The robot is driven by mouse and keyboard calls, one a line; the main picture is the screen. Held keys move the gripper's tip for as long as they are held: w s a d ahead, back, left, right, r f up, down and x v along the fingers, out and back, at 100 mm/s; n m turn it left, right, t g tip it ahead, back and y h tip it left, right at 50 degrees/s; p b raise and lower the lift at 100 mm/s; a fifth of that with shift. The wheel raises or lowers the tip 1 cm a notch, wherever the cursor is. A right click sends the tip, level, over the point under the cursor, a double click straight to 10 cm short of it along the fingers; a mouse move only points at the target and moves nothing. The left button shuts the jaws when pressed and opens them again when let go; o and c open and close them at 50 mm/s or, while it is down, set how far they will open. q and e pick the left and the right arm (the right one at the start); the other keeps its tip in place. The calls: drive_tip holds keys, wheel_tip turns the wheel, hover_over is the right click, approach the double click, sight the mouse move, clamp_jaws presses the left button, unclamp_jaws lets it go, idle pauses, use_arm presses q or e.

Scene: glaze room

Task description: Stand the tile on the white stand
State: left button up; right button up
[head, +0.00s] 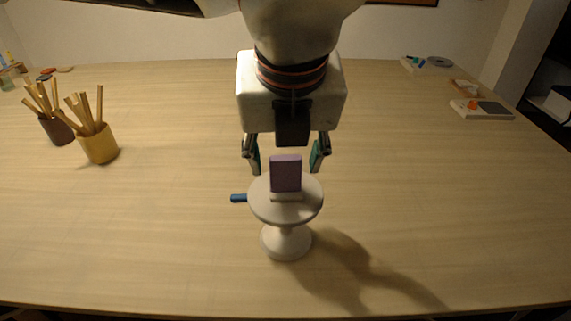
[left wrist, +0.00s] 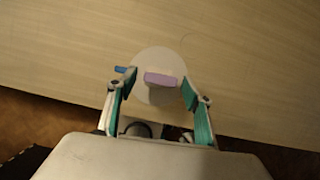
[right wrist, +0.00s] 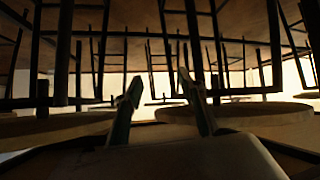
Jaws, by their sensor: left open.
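In the left wrist view the tile (left wrist: 162,79) shows from above over the stand's disc (left wrist: 152,60). My left gripper (head: 286,165) is open, pointing down. Its teal fingers are on either side of the tile, with a visible gap at each side. My right gripper (right wrist: 160,82) shows only in the right wrist view, with its fingers apart and nothing between them.
A blue object (head: 239,198) shows at the stand's left edge. A brown cup (head: 58,131) and a yellow cup (head: 99,148) of wooden sticks stand at left. Small boards (head: 482,110) lie at far right. The wooden table (head: 420,180) is otherwise mostly clear.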

use_arm(q)
drive_tip(key=v, duration=0.9)
drive_tip(key=shift+r, duration=0.2)
drive_tip(key=shift+s, duration=0.1)
